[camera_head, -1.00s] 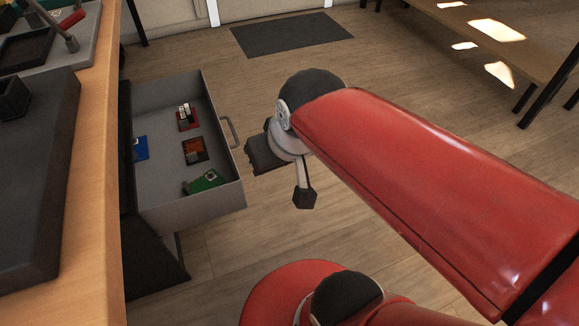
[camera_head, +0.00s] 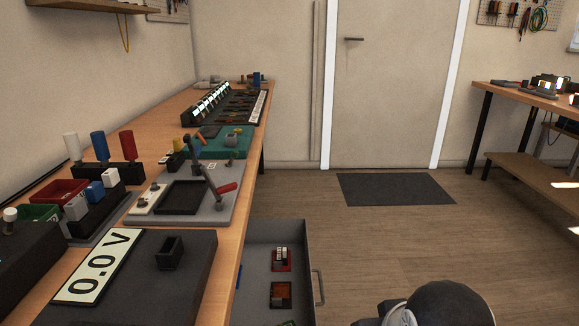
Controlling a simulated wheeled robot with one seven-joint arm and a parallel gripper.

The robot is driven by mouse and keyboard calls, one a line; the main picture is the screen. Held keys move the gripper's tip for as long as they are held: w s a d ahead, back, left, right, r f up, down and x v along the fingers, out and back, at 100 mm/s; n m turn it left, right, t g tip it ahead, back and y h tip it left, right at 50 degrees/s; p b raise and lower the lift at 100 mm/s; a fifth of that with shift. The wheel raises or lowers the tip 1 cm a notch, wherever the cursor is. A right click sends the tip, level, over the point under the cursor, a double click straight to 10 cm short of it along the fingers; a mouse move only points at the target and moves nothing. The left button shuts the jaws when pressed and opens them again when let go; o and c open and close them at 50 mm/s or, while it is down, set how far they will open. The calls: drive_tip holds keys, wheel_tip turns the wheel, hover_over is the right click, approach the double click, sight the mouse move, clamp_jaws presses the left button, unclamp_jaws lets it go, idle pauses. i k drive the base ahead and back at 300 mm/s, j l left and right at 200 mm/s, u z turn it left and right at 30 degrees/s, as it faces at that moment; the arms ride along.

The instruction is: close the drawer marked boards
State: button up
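A grey drawer (camera_head: 308,238) stands pulled out from under the left workbench, low in the picture. It holds small boards, among them a red one (camera_head: 282,259) and an orange-brown one (camera_head: 281,295). Its bar handle (camera_head: 319,287) is on the right-hand front face. No label is readable on it, and its near part is cut off by the frame's bottom edge. The rounded end of my arm shows at the bottom, right of the handle and apart from it. My gripper's fingers cannot be made out.
The floor right of the drawer is clear up to a dark doormat (camera_head: 395,189). Another bench (camera_head: 530,95) stands at right.

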sight(251, 305)
drive_tip(key=i+l+u, duration=0.15)
drive_tip(key=l+u, duration=0.3)
drive_tip(key=l, duration=0.2)
drive_tip(key=l+u, duration=0.5)
drive_tip(key=l, duration=0.15)
